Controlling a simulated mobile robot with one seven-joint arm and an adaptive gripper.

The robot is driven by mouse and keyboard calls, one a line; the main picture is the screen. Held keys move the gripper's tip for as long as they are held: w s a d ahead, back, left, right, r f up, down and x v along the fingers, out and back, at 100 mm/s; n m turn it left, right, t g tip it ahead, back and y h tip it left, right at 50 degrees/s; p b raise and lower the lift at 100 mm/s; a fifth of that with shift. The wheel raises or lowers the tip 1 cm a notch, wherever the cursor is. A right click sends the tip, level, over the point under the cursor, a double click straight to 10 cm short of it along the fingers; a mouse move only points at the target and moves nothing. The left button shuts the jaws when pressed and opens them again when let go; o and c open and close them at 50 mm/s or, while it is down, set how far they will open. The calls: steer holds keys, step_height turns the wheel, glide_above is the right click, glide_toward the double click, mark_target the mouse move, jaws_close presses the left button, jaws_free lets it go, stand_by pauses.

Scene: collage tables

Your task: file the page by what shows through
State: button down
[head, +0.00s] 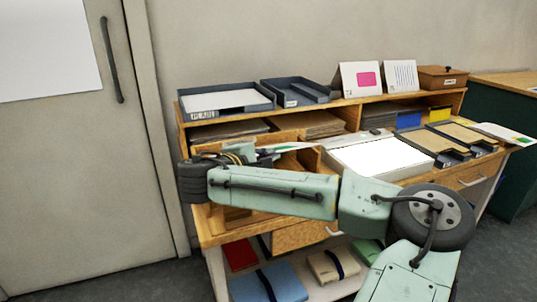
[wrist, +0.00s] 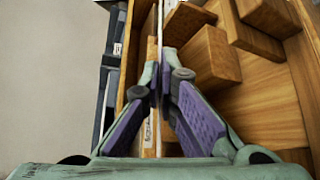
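My gripper (head: 262,156) is over the left part of the wooden desk. In the wrist view its fingertips (wrist: 162,84) are closed on a thin white page (wrist: 160,35), seen edge-on. In the head view the page (head: 292,149) is a thin pale sliver beyond the gripper; its face cannot be read. A bright white light panel (head: 378,158) lies on the desk to the right of the page. On the top shelf stand a dark tray with white paper (head: 226,102) and a second dark tray (head: 296,92). Two example cards stand there, one with a pink block (head: 361,79), one with lines (head: 402,76).
Dark trays with brown bottoms (head: 426,146) sit right of the panel. A small wooden box (head: 443,77) is on the shelf's right end. Wooden blocks (wrist: 208,58) fill an open compartment right of the gripper in the wrist view. Folders (head: 268,284) lie on the low shelf.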

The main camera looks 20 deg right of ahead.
steer(key=shift+f, duration=0.3)
steer(key=c, duration=2.4)
jaws_free()
steer(key=c, duration=1.7)
jaws_free()
steer(key=shift+v, duration=6.05)
steer(key=shift+c, duration=0.6)
